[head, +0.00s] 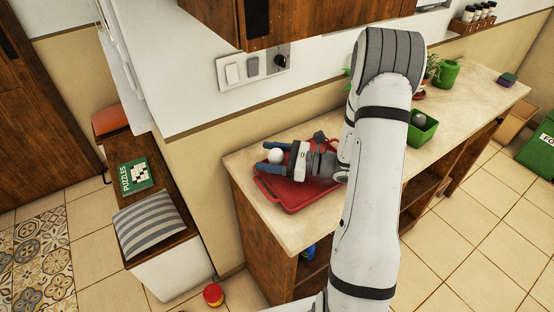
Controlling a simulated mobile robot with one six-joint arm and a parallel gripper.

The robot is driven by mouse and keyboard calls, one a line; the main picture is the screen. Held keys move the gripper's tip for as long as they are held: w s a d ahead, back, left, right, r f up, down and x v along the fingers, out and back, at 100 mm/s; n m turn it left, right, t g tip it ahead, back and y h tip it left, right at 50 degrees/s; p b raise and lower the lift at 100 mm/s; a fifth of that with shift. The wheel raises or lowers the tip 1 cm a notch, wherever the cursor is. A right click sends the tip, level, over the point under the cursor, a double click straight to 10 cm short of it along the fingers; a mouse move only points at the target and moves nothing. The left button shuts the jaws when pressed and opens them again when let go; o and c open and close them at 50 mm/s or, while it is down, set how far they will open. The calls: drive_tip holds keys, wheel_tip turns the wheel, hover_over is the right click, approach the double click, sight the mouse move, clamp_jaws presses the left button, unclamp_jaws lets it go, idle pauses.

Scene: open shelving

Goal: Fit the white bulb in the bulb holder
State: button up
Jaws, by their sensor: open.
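The white bulb (275,156) shows as a small round white shape at the left end of the counter, over the red tray. My gripper (269,158) points left there, its jaws open, with the bulb between its fingers. I cannot tell whether the fingers touch it, or whether it rests on the tray. A round dark fitting (281,61) at the right end of the white wall plate may be the bulb holder; it is above and apart from my gripper. My arm hides part of the counter.
The red tray (296,196) lies on the counter (240,163). A wooden cabinet (290,18) overhangs the wall plate (235,72). A green bin (423,134), a green watering can (447,74) and plants stand farther right. A bench with a striped cushion (148,224) is at left.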

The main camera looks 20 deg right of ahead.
drive_tip(key=shift+c, duration=0.4)
drive_tip(key=c, duration=1)
drive_tip(key=shift+r, duration=0.1)
